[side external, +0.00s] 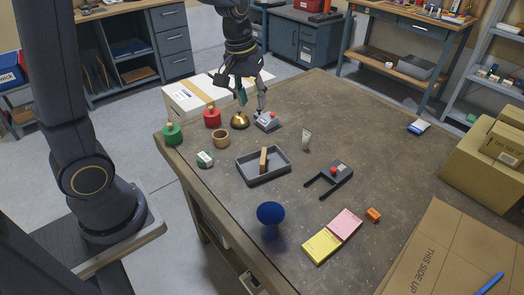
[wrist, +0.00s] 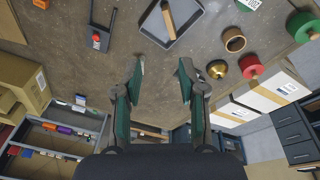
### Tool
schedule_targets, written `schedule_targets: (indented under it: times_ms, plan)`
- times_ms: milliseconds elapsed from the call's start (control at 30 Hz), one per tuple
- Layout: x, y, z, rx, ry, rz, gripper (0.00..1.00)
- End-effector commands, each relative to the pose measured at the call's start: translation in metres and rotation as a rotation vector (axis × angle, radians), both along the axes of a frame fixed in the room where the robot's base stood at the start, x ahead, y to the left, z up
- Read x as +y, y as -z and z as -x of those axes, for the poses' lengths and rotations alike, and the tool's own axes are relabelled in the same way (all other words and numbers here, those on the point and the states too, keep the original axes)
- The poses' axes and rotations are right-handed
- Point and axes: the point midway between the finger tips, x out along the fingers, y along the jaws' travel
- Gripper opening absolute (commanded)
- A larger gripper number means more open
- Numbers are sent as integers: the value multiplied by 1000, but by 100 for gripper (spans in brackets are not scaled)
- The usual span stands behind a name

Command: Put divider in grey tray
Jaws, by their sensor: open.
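The grey tray (side external: 284,171) sits on the table, and it also shows at the top of the wrist view (wrist: 199,28). A tan, flat wooden piece (side external: 263,160), which looks like the divider, stands on edge inside the tray, apart from my gripper; it shows in the wrist view too (wrist: 168,20). My gripper (side external: 253,101) is open and empty, above the table's far side behind the tray. Its spread fingers (wrist: 160,69) have bare table between them in the wrist view. The lower end of the wooden piece is partly hidden by the tray's near wall.
A blue ball-topped object (side external: 271,213) stands in front.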

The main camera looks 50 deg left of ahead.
Motion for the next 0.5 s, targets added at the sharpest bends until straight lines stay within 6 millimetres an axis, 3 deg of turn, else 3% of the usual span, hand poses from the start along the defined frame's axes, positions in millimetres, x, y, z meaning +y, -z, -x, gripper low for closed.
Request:
schedule_targets:
  times_ms: [33, 100, 200, 333, 500]
  plan:
    - [-7, -24, 21, -46, 58, -13, 41]
    - [-16, -46, 51, -97, 140, -35, 41]
    - [-26, -66, 93, -166, 252, -70, 41]
    - [-34, -76, 137, -239, 369, -115, 41]
    - [-38, -74, 167, -289, 452, -153, 41]
